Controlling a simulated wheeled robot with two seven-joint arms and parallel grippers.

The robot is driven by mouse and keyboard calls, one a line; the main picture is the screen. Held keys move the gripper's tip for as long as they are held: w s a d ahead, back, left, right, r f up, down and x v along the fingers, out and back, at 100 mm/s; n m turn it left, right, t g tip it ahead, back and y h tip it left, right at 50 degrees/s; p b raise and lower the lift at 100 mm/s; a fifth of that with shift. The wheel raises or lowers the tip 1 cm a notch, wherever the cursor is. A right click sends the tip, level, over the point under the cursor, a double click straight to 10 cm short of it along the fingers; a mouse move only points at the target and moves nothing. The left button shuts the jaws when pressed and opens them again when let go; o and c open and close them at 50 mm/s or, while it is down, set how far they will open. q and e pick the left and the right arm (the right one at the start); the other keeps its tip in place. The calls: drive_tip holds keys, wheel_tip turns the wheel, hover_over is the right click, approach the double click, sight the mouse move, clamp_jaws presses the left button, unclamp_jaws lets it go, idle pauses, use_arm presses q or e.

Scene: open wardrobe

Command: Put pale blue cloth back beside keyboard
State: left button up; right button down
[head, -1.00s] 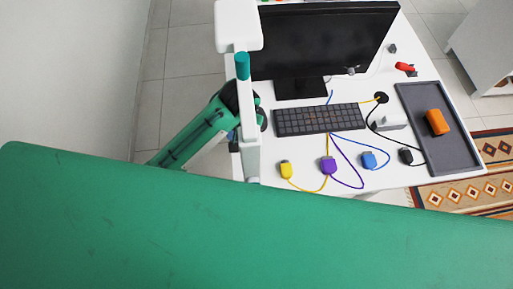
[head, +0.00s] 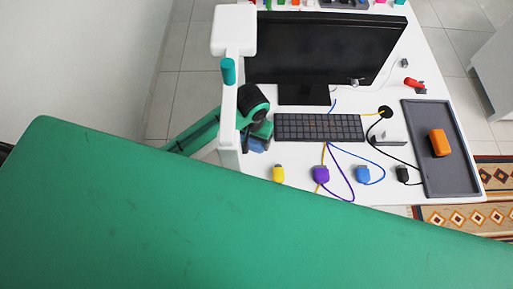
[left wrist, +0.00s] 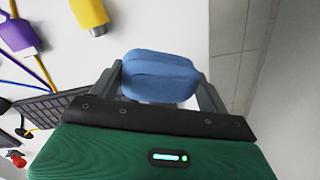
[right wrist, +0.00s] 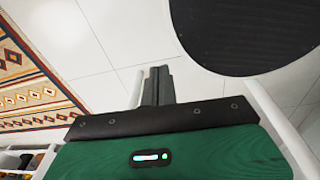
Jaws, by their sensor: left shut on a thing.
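The pale blue cloth (left wrist: 160,75) is a folded, rounded bundle between the two fingers of my left gripper (left wrist: 160,88), which is shut on it. In the head view the cloth (head: 257,146) shows small and partly hidden below my left gripper (head: 258,138), at the desk's left edge. The dark keyboard (head: 318,127) lies just right of it; a corner of the keyboard (left wrist: 45,106) shows at left in the left wrist view. Whether the cloth touches the desk I cannot tell. My right gripper (right wrist: 158,86) has its fingers together, empty, above the floor.
A monitor (head: 325,50) stands behind the keyboard. Yellow (head: 278,174), purple (head: 321,175) and blue (head: 363,175) plugs with cables lie in front. A dark tray (head: 462,175) holding an orange block (head: 438,143) is at right. A white post (head: 229,115) stands near the left edge.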

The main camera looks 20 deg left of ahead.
sight(252, 153)
use_arm(q)
drive_tip(key=f, duration=0.3)
drive_tip(key=shift+s+a+p, duration=0.1)
drive_tip(key=shift+a+p, duration=0.15)
drive_tip(key=shift+p, duration=0.15)
wheel_tip(252, 153, down, 3)
drive_tip(key=shift+d+f+p, duration=0.15)
drive_tip(key=shift+f+p, duration=0.05)
drive_tip(key=shift+p, duration=0.35)
drive_tip(key=shift+f, duration=0.25)
use_arm(e)
drive_tip(key=shift+s+a+r, duration=0.1)
drive_tip(key=shift+a+r, duration=0.25)
drive_tip(key=shift+r, duration=0.25)
drive_tip(key=shift+a+r, duration=0.35)
drive_tip(key=shift+r, duration=0.2)
use_arm(q)
drive_tip(key=o, duration=0.9)
drive_tip(key=shift+f, duration=0.1)
use_arm(e)
drive_tip(key=shift+a, duration=0.1)
drive_tip(key=shift+a, duration=0.1)
